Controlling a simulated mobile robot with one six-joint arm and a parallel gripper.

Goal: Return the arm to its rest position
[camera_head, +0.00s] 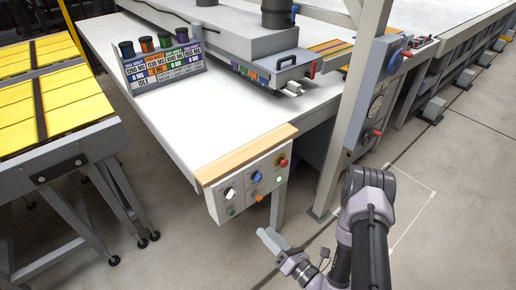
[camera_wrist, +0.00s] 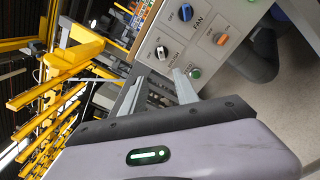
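My arm reaches up from the lower right of the head view, bent at a dark rounded joint. My gripper (camera_head: 268,240) is low in front of the table's control box (camera_head: 262,181), apart from it and over the floor. In the wrist view my gripper (camera_wrist: 159,78) shows two grey fingers spread apart with nothing between them.
A white table (camera_head: 190,115) with a wooden front edge (camera_head: 246,154) stands ahead, carrying a grey machine. A grey post (camera_head: 362,85) rises to the right of the control box. A cart with yellow panels (camera_head: 75,95) stands left. The floor (camera_head: 450,200) at right is clear.

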